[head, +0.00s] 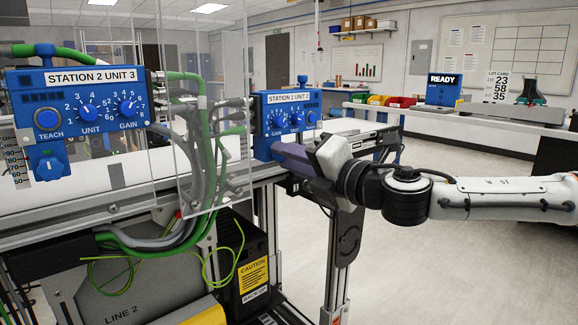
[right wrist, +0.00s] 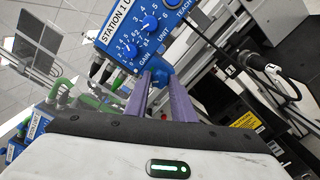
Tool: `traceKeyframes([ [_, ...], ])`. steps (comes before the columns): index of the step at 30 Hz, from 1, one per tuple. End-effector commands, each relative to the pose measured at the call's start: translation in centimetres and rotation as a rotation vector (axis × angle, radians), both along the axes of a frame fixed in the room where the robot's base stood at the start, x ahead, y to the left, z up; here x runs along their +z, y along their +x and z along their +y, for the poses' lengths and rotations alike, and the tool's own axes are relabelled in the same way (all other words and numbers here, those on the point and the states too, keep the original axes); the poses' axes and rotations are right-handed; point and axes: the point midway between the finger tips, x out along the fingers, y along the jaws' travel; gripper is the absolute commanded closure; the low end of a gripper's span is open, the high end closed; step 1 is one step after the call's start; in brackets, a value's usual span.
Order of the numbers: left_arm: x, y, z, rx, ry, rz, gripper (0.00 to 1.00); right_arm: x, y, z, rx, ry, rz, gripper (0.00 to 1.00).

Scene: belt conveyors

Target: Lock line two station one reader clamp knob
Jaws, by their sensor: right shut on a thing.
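The reader labelled STATION 1 UNIT 2 (head: 286,115) is a blue box with dials, mounted on the conveyor rail. It also shows tilted in the right wrist view (right wrist: 135,30). Its blue clamp knob (right wrist: 159,69) sits below the dials, between the purple fingers of my right gripper (right wrist: 160,84). In the head view my right gripper (head: 284,153) reaches in from the right under this reader, and its fingers hide the knob. The gripper is shut on the knob. The LINE 2 marking (head: 121,312) is on the conveyor's side. My left gripper is not in view.
The STATION 2 UNIT 3 reader (head: 84,100) with its own clamp knob (head: 47,164) is at left. Clear panels (head: 215,60) and green and grey cables (head: 205,140) stand between the readers. The floor (head: 440,240) at right is open.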

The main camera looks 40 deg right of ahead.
Motion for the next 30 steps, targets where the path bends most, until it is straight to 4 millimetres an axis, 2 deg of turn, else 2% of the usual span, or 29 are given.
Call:
traceKeyframes([
  [18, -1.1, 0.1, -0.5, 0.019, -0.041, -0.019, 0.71, -0.1, 0.0, 0.0, 0.002, 0.561, 0.043, 1.0],
  [25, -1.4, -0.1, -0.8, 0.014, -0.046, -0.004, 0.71, 0.0, 0.0, 0.1, 0.002, 0.703, 0.054, 1.0],
  [30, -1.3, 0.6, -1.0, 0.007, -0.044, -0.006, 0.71, 0.0, 0.0, 0.1, 0.002, 0.768, 0.059, 1.0],
])
